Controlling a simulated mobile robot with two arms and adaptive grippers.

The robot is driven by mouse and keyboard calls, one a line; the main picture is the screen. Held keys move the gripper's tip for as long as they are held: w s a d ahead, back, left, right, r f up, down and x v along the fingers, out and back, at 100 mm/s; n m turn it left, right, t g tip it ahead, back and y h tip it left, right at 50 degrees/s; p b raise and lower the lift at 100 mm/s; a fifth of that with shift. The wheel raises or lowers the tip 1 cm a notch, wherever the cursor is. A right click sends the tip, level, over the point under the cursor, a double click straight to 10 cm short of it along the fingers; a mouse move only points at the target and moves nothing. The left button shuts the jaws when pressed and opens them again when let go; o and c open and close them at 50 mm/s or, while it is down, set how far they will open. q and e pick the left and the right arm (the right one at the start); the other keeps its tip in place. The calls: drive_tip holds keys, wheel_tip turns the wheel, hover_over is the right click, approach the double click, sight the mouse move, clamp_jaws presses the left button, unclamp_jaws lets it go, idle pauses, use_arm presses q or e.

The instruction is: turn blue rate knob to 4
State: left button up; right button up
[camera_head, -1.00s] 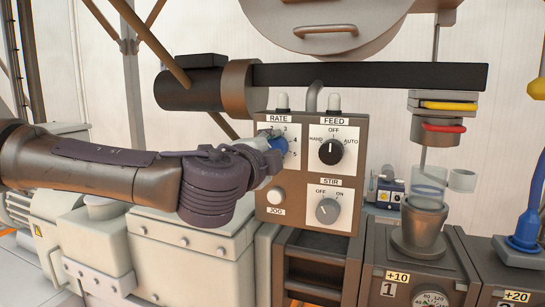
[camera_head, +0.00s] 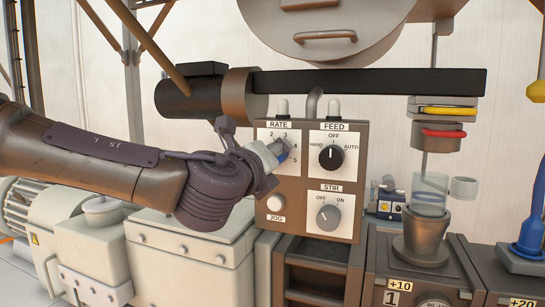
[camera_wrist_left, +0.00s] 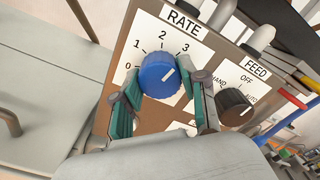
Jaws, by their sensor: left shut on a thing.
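The blue rate knob (camera_wrist_left: 160,75) sits on the white RATE dial plate (camera_wrist_left: 150,50) of the brown control panel. My left gripper (camera_wrist_left: 165,103) has one finger on each side of the knob and is shut on it. The white pointer line leans up and right, roughly toward the 3. In the wrist view 0, 1, 2 and 3 show; my right-hand finger covers the side beyond 3. In the head view my left gripper (camera_head: 268,152) covers much of the blue knob (camera_head: 282,153), and 2, 3, 4 and 5 show. My right gripper is not seen.
The black FEED knob (camera_head: 330,155) is just right of the rate knob, close to my right-hand finger in the wrist view. Below are the grey STIR knob (camera_head: 327,213) and white JOG button (camera_head: 275,203). A black horizontal bar (camera_head: 370,81) runs above the panel.

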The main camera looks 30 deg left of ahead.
use_arm(q)
drive_tip(key=m+p, duration=0.2)
drive_tip(key=m, duration=0.8)
drive_tip(key=shift+m, duration=0.3)
idle(0.4)
drive_tip(key=o, duration=1.1)
drive_tip(key=shift+o, duration=0.2)
